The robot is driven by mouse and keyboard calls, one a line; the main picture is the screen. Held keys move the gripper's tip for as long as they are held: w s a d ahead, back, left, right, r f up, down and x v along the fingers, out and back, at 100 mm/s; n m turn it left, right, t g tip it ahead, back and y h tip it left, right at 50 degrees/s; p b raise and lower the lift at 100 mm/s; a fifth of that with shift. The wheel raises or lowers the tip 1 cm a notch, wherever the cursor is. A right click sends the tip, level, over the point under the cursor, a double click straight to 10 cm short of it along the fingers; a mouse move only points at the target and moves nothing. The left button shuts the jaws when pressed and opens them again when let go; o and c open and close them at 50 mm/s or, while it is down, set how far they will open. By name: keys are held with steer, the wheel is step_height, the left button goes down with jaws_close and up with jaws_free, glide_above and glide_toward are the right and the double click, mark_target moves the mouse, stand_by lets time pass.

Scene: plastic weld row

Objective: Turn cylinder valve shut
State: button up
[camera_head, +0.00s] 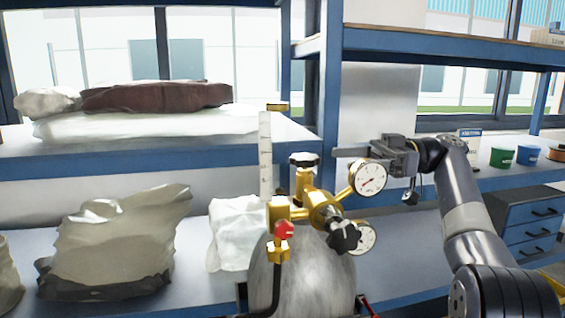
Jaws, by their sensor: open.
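A grey gas cylinder (300,275) stands at the bottom centre, with brass fittings (320,212) on top. A black knob (304,159) tops the brass stem and appears to be the cylinder valve. A second black knob (344,236) faces me at the front, and a red knob (284,230) sits at the lower left of the brass. Two round gauges are on the right, an upper one (370,178) and a lower one (362,238). My gripper (340,153) is open and empty, pointing left, just right of the top knob with a visible gap. One finger is partly hidden.
A blue shelf post (331,90) rises behind the fittings. Grey wrapped bundles (120,240) lie on the left bench, with a white bag (236,232) beside the cylinder.

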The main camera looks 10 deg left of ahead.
mark_target(303, 156)
steer(key=x, duration=1)
steer(key=shift+c, duration=0.4)
steer(key=c, duration=0.9)
steer(key=m+t+b, duration=0.1)
steer(key=t+b, duration=0.1)
steer(key=shift+d+f+y+b, duration=0.1)
steer(key=shift+f+y+b, duration=0.1)
steer(key=shift+y+b, duration=0.2)
steer(key=m+t+b, duration=0.3)
steer(key=t+b, duration=0.1)
steer(key=shift+y, duration=0.3)
steer(key=shift+r+m+t+b, duration=0.2)
steer(key=shift+m+t+b, duration=0.15)
steer(key=shift+t, duration=0.25)
steer(key=o, duration=1)
steer(key=shift+w, duration=0.1)
